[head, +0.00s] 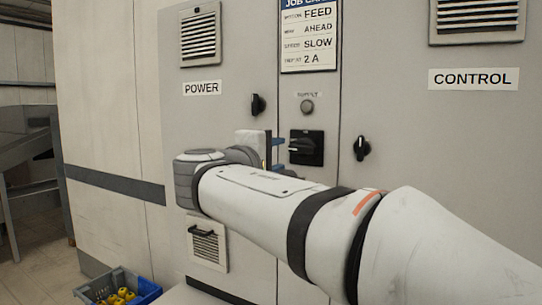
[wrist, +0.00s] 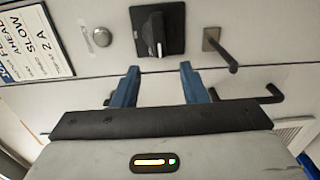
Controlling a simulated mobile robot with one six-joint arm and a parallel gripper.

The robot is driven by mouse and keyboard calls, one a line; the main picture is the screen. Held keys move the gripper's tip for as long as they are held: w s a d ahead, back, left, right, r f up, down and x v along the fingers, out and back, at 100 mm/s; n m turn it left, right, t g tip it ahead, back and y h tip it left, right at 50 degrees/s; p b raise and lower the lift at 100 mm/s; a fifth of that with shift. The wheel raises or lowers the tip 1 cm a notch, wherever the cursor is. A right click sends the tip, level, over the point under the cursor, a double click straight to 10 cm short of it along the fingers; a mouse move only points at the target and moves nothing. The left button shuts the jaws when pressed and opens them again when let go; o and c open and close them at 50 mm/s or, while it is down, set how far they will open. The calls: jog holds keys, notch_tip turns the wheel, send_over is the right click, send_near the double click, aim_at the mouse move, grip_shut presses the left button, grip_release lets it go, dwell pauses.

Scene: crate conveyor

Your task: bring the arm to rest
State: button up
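My gripper (head: 281,155) is in front of the grey cabinet, close to the black rotary switch (head: 306,147) below the supply lamp. Its two blue fingers stand apart with nothing between them, and they also show in the wrist view (wrist: 158,72). In that view the switch (wrist: 157,32) lies just beyond the fingertips, and I see no contact, though the exact gap is hard to judge. My arm reaches in from the lower right and hides the cabinet behind it.
A job card (head: 308,35) reads FEED, AHEAD, SLOW, 2 A. In the wrist view a dark lever (wrist: 222,50) sticks out right of the switch.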

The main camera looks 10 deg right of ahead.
jog(key=s+d+f+m+g+y+p, duration=0.25)
jog(key=s+d+f+g, duration=0.2)
jog(key=f, duration=0.35)
jog(key=s+d+f+m+g+y+p, duration=0.1)
jog(key=s+d+f+g+p, duration=0.3)
jog(key=f, duration=0.3)
jog(key=s+a+f+m+g+y+p, duration=0.2)
jog(key=s+f+m+y+p, duration=0.3)
jog(key=s+f, duration=0.6)
jog(key=s+m+g+y, duration=0.1)
jog(key=s+m+y, duration=0.1)
jog(key=shift+s+f, duration=0.2)
jog(key=shift+s, duration=0.2)
